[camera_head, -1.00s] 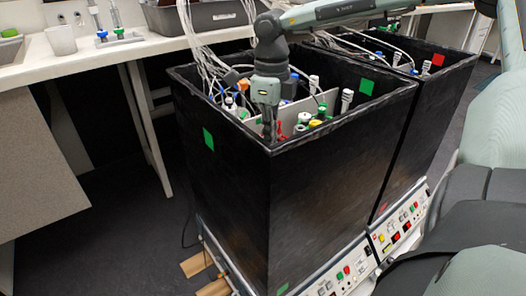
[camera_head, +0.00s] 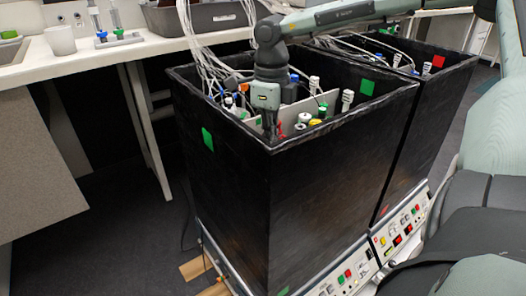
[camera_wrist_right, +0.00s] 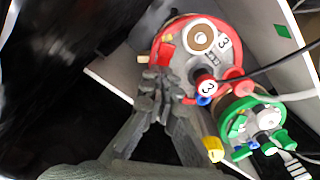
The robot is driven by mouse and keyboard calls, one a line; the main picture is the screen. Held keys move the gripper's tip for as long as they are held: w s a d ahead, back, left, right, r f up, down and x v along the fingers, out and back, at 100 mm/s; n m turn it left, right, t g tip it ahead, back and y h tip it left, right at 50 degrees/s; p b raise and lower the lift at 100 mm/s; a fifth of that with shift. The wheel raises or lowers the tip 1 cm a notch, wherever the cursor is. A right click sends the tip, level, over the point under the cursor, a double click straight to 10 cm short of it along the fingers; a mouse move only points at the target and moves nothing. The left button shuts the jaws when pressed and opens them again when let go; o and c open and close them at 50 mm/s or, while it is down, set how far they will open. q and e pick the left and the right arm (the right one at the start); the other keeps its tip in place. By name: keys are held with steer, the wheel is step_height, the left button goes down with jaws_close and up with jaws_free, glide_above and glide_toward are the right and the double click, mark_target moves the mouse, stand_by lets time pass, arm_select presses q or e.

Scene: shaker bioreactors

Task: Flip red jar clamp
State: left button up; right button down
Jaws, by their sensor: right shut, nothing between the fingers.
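The red-rimmed jar (camera_wrist_right: 160,32) marked 3 is in the right wrist view, at top centre. A small red clamp piece (camera_wrist_right: 165,53) is on its near left edge. My right gripper (camera_wrist_right: 156,82) is shut and empty, its fingertips just below this red piece; I cannot tell whether they touch it. In the head view my right gripper (camera_head: 269,128) reaches down inside the front corner of the black box (camera_head: 330,190). A bit of red shows beside it, and the jar is mostly hidden there. My left gripper is not in view.
A green-rimmed jar (camera_wrist_right: 238,118) with green clamps and a yellow-capped tube (camera_wrist_right: 213,148) are close to the right of the gripper. Cables cross the lids. A pale divider panel (camera_wrist_right: 112,80) and the dark box walls enclose the space.

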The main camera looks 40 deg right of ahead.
steer(key=shift+r+p, duration=1.7)
steer(key=shift+r, duration=1.8)
